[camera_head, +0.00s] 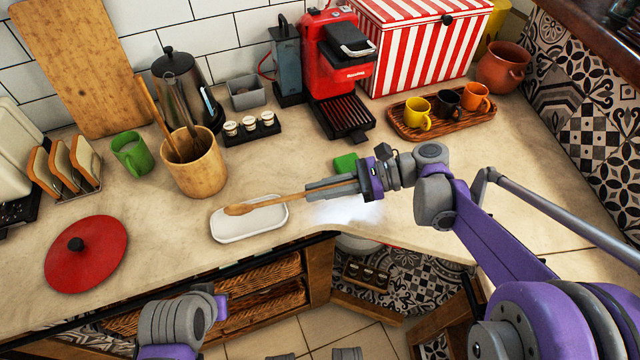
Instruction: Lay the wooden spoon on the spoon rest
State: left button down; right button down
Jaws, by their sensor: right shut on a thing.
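The wooden spoon (274,202) is held by its handle in my right gripper (318,188), which is shut on it. The spoon points left, with its bowl end over the white spoon rest (231,227). I cannot tell whether the bowl touches the rest or hovers just above it. The spoon rest is a shallow white dish near the counter's front edge. My left arm (178,322) shows at the bottom left, below the counter edge; its fingertips are not clearly visible.
A wooden utensil crock (196,170) stands behind the rest. A green mug (132,153) and a red lid (85,254) are to the left. A small green item (345,162) lies behind my right gripper. A red coffee machine (337,65) and a wooden tray (408,133) with cups stand farther back.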

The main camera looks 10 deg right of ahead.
jog(key=shift+f+b, duration=0.35)
jog(key=shift+f, duration=0.4)
jog(key=c, duration=0.8)
grip_release()
jog(key=v, duration=1.1)
